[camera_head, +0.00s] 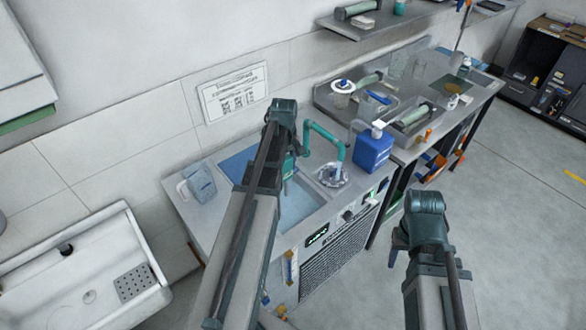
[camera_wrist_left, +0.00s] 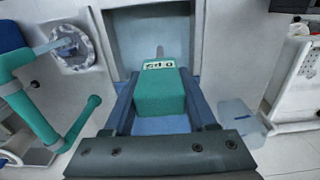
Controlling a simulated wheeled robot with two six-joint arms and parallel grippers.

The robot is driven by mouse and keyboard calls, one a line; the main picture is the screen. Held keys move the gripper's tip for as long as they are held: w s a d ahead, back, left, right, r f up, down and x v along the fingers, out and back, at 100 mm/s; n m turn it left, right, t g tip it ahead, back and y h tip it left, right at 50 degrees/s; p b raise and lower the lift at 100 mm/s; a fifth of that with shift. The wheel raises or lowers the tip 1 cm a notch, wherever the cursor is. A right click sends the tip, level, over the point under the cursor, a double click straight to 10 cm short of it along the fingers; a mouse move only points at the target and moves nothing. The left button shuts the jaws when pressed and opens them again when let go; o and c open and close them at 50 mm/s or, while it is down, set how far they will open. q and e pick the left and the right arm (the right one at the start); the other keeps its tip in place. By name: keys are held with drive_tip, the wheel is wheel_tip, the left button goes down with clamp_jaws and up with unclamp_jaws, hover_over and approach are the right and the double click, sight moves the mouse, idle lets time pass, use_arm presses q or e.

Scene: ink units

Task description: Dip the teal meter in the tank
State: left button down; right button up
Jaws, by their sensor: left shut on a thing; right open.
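The teal meter (camera_wrist_left: 160,92) is held between the two fingers of my left gripper (camera_wrist_left: 162,100), which is shut on it. The meter has a small display and a grey probe at its far end. In the head view only a bit of the meter (camera_head: 289,166) shows, as my left arm hides most of it. The tank (camera_head: 300,207) is an open basin with blue water in the counter unit; the meter is over it. I cannot tell whether the probe touches the water. My right gripper (camera_head: 398,250) is open and empty, over the floor.
A teal pipe (camera_head: 336,138) bends beside the tank, near a round fitting (camera_head: 332,175). A clear jug (camera_head: 199,180) stands left of the tank and a blue bottle (camera_head: 373,150) to the right. A white sink (camera_head: 85,270) is at the left.

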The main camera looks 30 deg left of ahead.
sight(286, 193)
use_arm(q)
drive_tip(key=shift+s, duration=0.1)
wheel_tip(286, 193, down, 13)
drive_tip(key=b, duration=1.3)
drive_tip(key=shift+f, duration=0.2)
idle(1.2)
wheel_tip(286, 193, up, 13)
drive_tip(key=p, duration=1.2)
drive_tip(key=shift+f, duration=0.25)
